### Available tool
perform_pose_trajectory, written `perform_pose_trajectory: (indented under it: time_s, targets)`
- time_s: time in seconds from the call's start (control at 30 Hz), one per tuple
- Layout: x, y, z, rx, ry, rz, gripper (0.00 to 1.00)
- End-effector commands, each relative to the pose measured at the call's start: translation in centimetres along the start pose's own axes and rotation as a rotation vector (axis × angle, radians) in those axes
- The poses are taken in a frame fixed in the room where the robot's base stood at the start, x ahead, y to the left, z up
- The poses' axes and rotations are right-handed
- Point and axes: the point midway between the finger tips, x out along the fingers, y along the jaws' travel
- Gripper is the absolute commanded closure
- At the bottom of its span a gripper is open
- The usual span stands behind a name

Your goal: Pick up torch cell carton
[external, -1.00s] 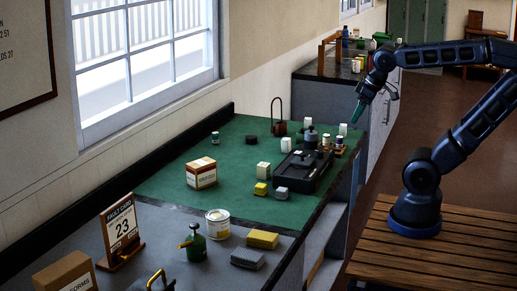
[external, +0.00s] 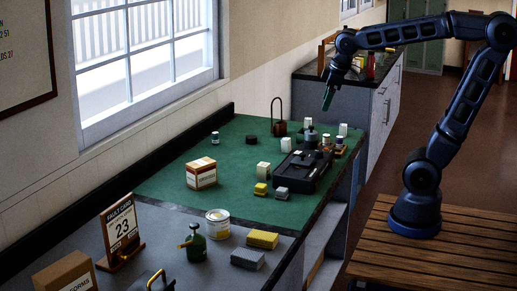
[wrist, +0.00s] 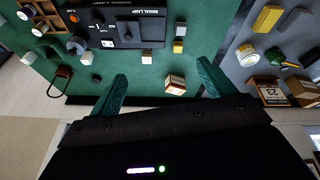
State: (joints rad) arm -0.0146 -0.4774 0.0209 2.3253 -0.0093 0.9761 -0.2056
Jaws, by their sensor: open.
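A brown-and-white carton (external: 201,174) with a printed label stands upright on the green bench top, left of the black signal lamp case (external: 312,168). It also shows in the wrist view (wrist: 175,84), between and beyond the fingers. Its print is too small to read, so I cannot tell for certain that it is the torch cell carton. Small plain white cartons (external: 263,170) also stand around the case. My gripper (external: 327,100) is open and empty, high above the far right part of the bench. Its two green fingers (wrist: 162,72) are spread apart in the wrist view.
A yellow block (external: 261,188) and a grey block (external: 281,193) sit close by the case. A padlock-like object (external: 279,126) stands at the back. A tin (external: 217,223), a green can (external: 195,243) and a calendar (external: 121,228) stand on the nearer grey bench. Bare green surface surrounds the printed carton.

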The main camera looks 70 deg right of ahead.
Motion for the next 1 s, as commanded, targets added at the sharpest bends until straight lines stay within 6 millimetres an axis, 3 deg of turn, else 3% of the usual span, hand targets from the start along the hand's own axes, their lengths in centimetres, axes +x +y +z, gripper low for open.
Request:
perform_pose_trajectory:
  time_s: [0.47,0.77,1.0]
  targets:
    - [4.3,1.1,-12.7,-0.264,-0.087,-0.032,0.18]
    - [9.3,1.1,-20.1,-0.429,-0.136,-0.065,0.18]
    - [14.3,0.8,-25.4,-0.559,-0.171,-0.098,0.18]
